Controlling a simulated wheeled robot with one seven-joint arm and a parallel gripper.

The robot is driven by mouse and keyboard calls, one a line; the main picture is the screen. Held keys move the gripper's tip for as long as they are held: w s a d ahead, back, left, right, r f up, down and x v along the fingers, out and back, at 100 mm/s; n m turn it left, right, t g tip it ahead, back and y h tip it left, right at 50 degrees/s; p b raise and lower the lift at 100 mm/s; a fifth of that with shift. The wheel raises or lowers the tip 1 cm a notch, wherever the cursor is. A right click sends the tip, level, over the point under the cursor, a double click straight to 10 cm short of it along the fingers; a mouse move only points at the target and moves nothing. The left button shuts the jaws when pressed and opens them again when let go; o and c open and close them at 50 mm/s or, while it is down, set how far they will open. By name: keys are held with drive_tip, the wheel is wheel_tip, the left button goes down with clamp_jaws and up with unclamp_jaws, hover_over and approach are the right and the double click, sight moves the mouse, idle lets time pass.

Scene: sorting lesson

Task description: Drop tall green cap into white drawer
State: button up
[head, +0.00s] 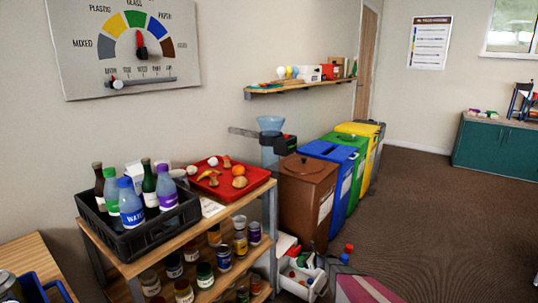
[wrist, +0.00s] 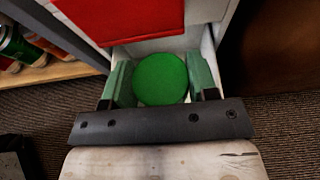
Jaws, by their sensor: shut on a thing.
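The round green cap (wrist: 161,80) is between the two fingers of my gripper (wrist: 160,90) in the wrist view. My gripper is shut on it, one finger on each side, with its flat green top facing the camera. The white drawer (wrist: 207,42) shows behind and around the fingers, and the cap is over its opening. The cap and fingers hide most of the drawer's inside, and the gap between cap and drawer floor cannot be told. In the head view the white drawer (head: 318,286) is pulled out low beside the shelf, with small coloured things in it.
A red panel (wrist: 105,18) lies close above the drawer in the wrist view. The wooden shelf cart (head: 165,247) with jars is left of the drawer in the head view. A brown bin (head: 303,205) stands behind it. Open carpet (head: 430,220) is on the right.

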drive_tip(key=shift+f, duration=2.35)
drive_tip(key=o, duration=1)
drive_tip(key=shift+c, duration=0.2)
